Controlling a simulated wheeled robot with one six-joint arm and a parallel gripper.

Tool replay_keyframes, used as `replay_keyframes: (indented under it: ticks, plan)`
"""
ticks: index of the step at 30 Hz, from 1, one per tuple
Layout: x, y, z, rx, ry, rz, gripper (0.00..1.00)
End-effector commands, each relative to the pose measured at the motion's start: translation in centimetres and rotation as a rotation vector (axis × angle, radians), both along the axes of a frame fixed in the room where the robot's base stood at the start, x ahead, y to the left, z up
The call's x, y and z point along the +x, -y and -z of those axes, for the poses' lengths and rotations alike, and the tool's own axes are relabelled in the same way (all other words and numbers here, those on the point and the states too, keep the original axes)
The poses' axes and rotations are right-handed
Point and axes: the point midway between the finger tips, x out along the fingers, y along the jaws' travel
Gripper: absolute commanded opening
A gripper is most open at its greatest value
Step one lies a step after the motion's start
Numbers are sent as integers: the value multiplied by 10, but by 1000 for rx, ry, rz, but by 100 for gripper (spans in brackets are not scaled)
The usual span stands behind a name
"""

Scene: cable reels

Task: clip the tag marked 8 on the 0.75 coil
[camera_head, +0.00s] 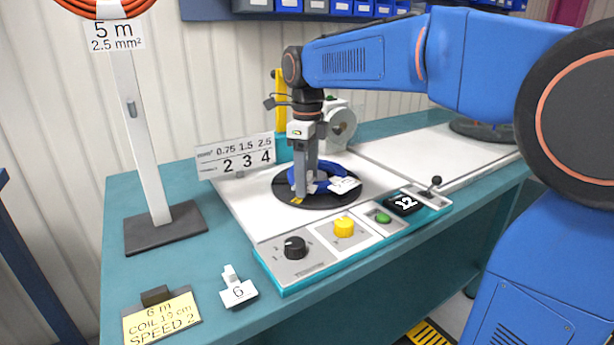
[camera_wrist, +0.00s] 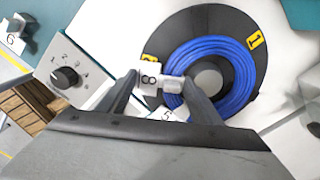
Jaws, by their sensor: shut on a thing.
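The blue coil (camera_head: 331,168) lies flat on a black turntable (camera_head: 345,200); in the wrist view the coil (camera_wrist: 240,85) is ringed around a grey hub. My gripper (camera_head: 303,192) is low at the coil's left side. In the wrist view my gripper (camera_wrist: 163,82) is shut on the white tag marked 8 (camera_wrist: 149,76). The tag's grey clip end overlaps the coil's edge; I cannot tell whether it grips the strands. Another white tag (camera_wrist: 168,115), its number partly hidden, shows at the coil's edge behind my gripper.
A tag marked 6 (camera_head: 238,291) and a yellow note (camera_head: 160,318) lie at the bench's front left. A number sign (camera_head: 236,157) stands behind; a post (camera_head: 140,130) stands left.

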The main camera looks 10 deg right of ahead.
Motion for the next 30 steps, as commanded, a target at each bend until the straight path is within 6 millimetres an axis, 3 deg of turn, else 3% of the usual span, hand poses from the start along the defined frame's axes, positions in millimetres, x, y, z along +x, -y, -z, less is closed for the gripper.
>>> replay_keyframes:
  ticks: [27,28,30]
  plan:
    - [0,1,6,-2,-4,1,40]
    - [0,1,6,-2,-4,1,64]
    - [0,1,6,-1,-3,1,81]
